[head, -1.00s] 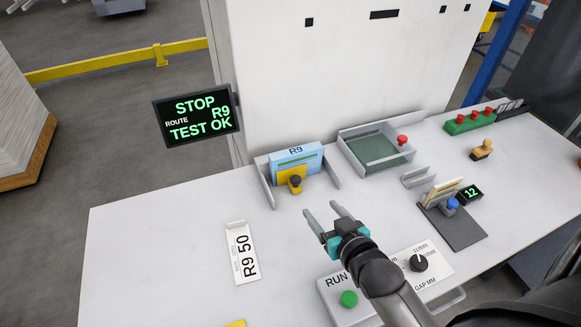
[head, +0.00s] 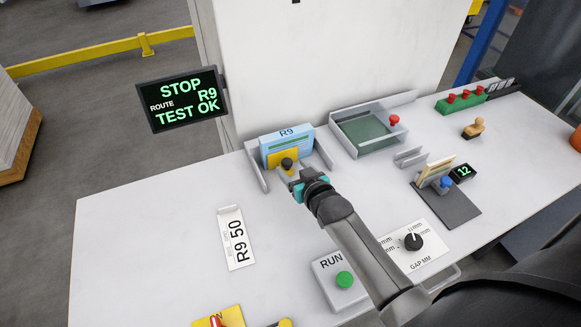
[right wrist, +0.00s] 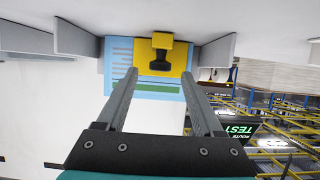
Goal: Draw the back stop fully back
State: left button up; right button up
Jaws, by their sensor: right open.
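The back stop looks to be the yellow plate (head: 275,158) with a dark knob (head: 287,163), in front of a light-blue R9 pack (head: 290,142) between two grey side walls. In the right wrist view, the yellow plate (right wrist: 174,69) and dark knob (right wrist: 160,60) appear upside down, just beyond the fingertips and roughly centred between them. My right gripper (head: 296,180) is open and empty at the near side of the knob. In the right wrist view its fingers (right wrist: 160,82) stand apart; contact with the knob cannot be told. My left gripper is not in view.
A grey tray (head: 349,153) with a green bed stands right of the guides. A card holder (head: 436,170) with a blue knob is farther right. The RUN box (head: 332,285) and gap dial (head: 412,242) are nearer.

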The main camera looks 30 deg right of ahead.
aim_at(286, 164)
jog(key=shift+x, duration=1.15)
grip_shut()
dwell(0.7)
